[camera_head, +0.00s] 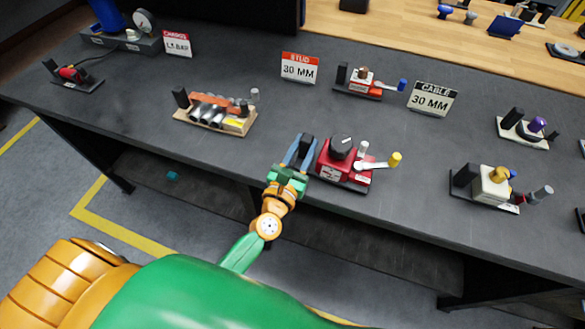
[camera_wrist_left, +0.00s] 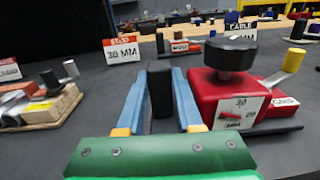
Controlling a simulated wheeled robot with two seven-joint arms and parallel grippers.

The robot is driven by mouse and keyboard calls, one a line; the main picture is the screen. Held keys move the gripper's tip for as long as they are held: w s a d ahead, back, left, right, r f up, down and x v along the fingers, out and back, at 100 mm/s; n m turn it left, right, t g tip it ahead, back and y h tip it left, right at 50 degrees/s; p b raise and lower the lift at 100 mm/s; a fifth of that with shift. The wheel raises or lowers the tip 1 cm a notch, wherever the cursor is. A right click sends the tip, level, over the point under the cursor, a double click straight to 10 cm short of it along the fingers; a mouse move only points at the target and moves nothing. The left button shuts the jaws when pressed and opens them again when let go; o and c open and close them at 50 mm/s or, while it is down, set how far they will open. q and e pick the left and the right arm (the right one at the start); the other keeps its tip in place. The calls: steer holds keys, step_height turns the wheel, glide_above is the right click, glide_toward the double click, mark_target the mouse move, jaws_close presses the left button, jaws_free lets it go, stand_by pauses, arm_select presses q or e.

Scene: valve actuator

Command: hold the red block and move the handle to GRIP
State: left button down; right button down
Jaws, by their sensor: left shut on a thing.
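The red block (camera_head: 328,165) stands on a dark base plate at the near edge of the bench, with a black round knob (camera_head: 341,146) on top. In the left wrist view the red block (camera_wrist_left: 215,92) shows a white face plate with a red pointer. A pale lever handle (camera_head: 374,164) with a yellow knob (camera_head: 395,158) points right from it. My left gripper (camera_head: 300,150) is left of the red block. Its blue fingers are shut on an upright black post (camera_wrist_left: 160,91), not on the red block. The handle is clear of my fingers. My right gripper is out of view.
A wooden-based fixture (camera_head: 240,124) stands to the left, a smaller red fixture (camera_head: 360,88) behind, and a white fixture (camera_head: 492,186) to the right. Sign cards (camera_head: 300,68) stand behind. The dark bench (camera_head: 280,110) is clear between them.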

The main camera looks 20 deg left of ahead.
arm_select(q)
steer(key=w, duration=0.2)
steer(key=w+r, duration=0.1)
steer(key=w, duration=0.1)
steer(key=w+d, duration=0.1)
steer(key=w, duration=0.2)
steer(key=shift+r, duration=0.2)
steer(key=shift+d+f, duration=0.1)
steer(key=shift+f, duration=0.9)
steer(key=shift+s+f, duration=0.1)
steer(key=shift+f, duration=0.3)
